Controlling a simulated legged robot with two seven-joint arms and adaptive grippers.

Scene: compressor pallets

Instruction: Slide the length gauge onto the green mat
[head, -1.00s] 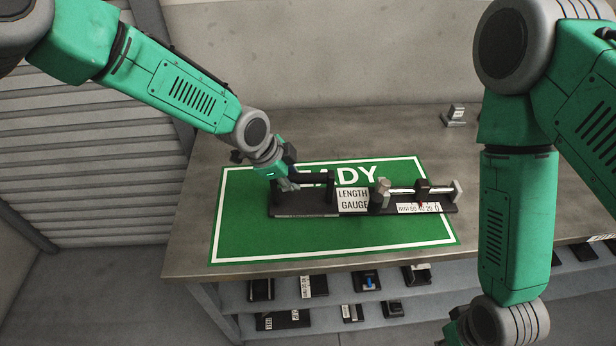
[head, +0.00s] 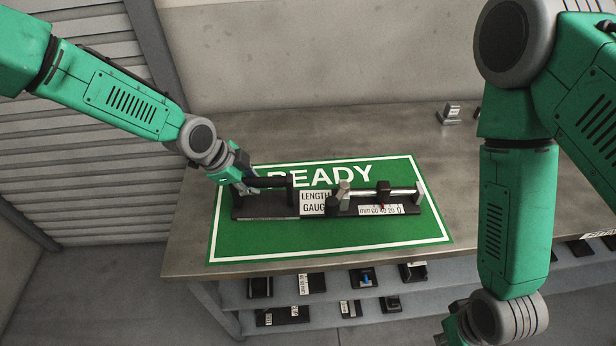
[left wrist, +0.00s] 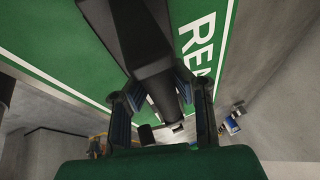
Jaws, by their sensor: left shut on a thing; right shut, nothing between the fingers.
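The length gauge (head: 312,203) is a long black base with a white label, a metal rod and a scale strip. It lies on the green mat (head: 300,240), which has a white border and the word READY. In the head view the gauge's whole length appears within the mat's border. My left gripper (head: 248,184) is shut on the gauge's black handle at its left end. The handle also shows between the fingers in the left wrist view (left wrist: 150,75). My right gripper (head: 452,332) is at the bottom edge, mostly cut off, well away from the gauge.
The mat lies on a grey worktop (head: 400,140). A small block with a label (head: 450,114) stands at the back right. A shelf (head: 330,312) below the front edge holds several small devices.

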